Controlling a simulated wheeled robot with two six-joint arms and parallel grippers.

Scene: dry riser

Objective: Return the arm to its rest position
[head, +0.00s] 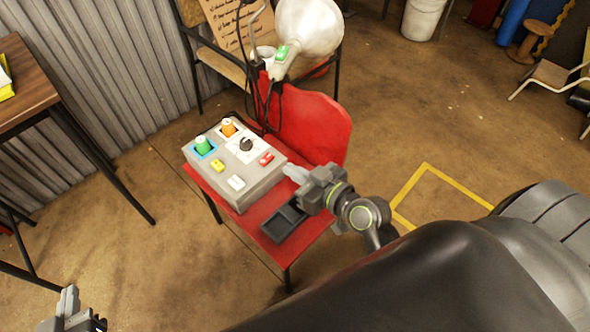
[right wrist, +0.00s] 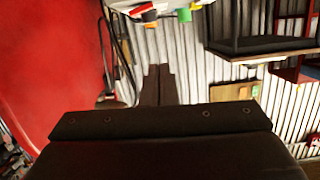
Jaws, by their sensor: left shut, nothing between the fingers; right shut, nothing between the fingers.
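My right gripper (head: 293,172) is in the head view at the right edge of a grey control box (head: 243,195), close to its top; I cannot tell whether it touches. Its fingers (right wrist: 160,84) show together and empty in the right wrist view. The box sits on a red chair (head: 318,124) and carries a green knob (head: 203,145), an orange knob (head: 228,128), a black dial (head: 246,144) and red, yellow and white buttons. My left gripper (head: 68,300) is at the bottom left of the head view, shut and empty, far from the box.
A dark tray (head: 283,222) lies on the chair seat beside the box. A lamp (head: 308,27) with cables stands behind the chair. A wooden table (head: 25,75) is at the left by a corrugated wall. Yellow tape (head: 443,176) marks the floor at right, which is mostly clear.

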